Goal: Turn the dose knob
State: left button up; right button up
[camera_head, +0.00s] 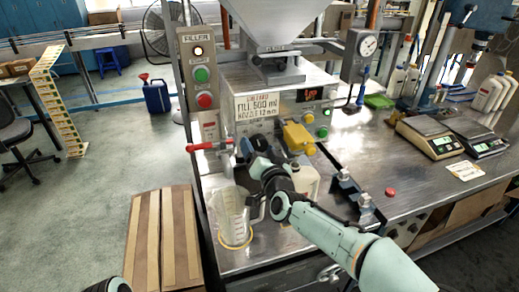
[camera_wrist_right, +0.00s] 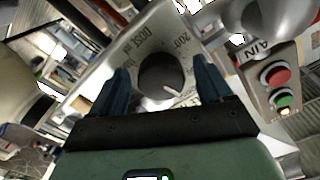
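The dose knob (camera_wrist_right: 163,78) is a round dark knob with a pale pointer line, on a silver plate (camera_wrist_right: 138,38) lettered "DOSE" with a printed scale. My right gripper (camera_wrist_right: 162,68) has its two blue fingers spread, one on each side of the knob. Small gaps show between the fingers and the knob, so it looks open around the knob. In the head view my right gripper (camera_head: 249,148) is at the front of the filler machine (camera_head: 235,82), and the knob is hidden there. A small part of my left arm shows at the bottom left; its gripper is out of view.
A clear measuring jug (camera_head: 231,222) and a pale jug (camera_head: 306,178) stand close to my right arm. A red-handled valve (camera_head: 210,146) and a yellow part (camera_head: 298,138) flank the gripper. Clamps (camera_head: 352,190) and scales (camera_head: 430,138) are further right on the bench.

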jog(key=b+v, duration=0.1)
jog(key=v, duration=1.2)
jog(key=shift+s+b, duration=0.15)
jog(key=shift+b, duration=0.2)
